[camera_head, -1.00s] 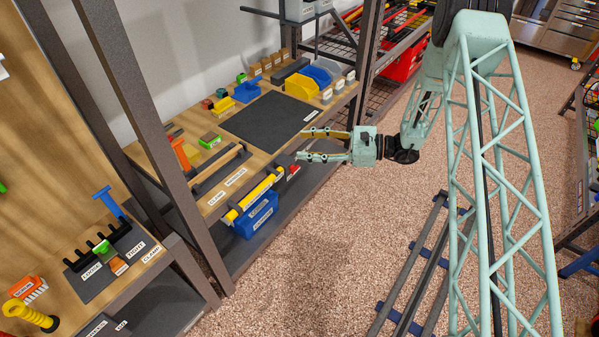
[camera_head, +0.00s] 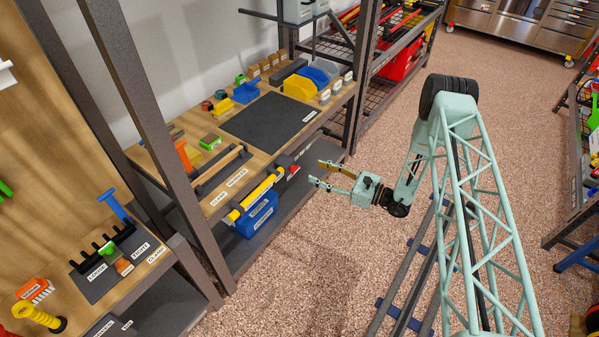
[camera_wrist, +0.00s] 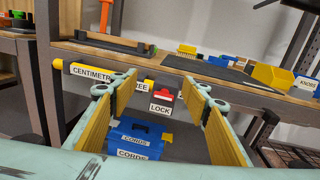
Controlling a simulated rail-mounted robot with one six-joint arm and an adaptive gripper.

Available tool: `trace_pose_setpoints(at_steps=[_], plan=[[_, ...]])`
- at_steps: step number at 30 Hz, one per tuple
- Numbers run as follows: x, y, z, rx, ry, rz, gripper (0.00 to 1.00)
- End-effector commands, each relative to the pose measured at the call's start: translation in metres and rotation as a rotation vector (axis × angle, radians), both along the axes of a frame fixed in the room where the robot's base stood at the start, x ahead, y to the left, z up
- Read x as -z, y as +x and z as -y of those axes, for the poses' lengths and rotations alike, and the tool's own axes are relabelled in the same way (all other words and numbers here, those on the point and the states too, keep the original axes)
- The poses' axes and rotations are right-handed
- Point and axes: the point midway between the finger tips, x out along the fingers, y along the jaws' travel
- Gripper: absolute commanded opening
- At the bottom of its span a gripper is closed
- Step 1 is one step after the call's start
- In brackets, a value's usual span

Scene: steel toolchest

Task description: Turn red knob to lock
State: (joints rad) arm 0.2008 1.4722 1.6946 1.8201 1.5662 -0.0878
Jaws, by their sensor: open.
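The red knob (camera_wrist: 163,96) sits on the shelf's front edge, just above a white LOCK label (camera_wrist: 161,108) in the wrist view. In the head view it shows as a small red spot (camera_head: 293,170) below the worktop edge. My gripper (camera_head: 315,173) is open and empty, in front of the shelf and to the right of the knob in the head view. In the wrist view, the knob appears between the open yellow-padded fingers (camera_wrist: 160,82), with a gap ahead of them. The knob's exact turn position is too small to tell.
A yellow bar (camera_head: 257,196) marked CENTIMETRE lies along the shelf front, left of the knob. A blue CORDS box (camera_head: 258,217) stands on the lower shelf. A dark mat (camera_head: 270,120) and several bins lie on the worktop. The floor (camera_head: 310,260) before the shelf is open.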

Motion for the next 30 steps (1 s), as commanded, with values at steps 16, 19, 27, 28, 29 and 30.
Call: trace_pose_setpoints(at_steps=[16, 19, 27, 28, 29, 30], plan=[[0.068, -0.003, 0.019, 0.118, 0.040, -0.049, 0.43], [0.069, -0.003, 0.020, 0.121, 0.040, -0.050, 0.43], [0.069, -0.003, 0.019, 0.120, 0.040, -0.050, 0.43], [0.069, -0.003, 0.019, 0.120, 0.040, -0.050, 0.43], [0.069, -0.003, 0.019, 0.120, 0.040, -0.050, 0.43], [0.069, -0.003, 0.018, 0.120, 0.040, -0.050, 0.43]])
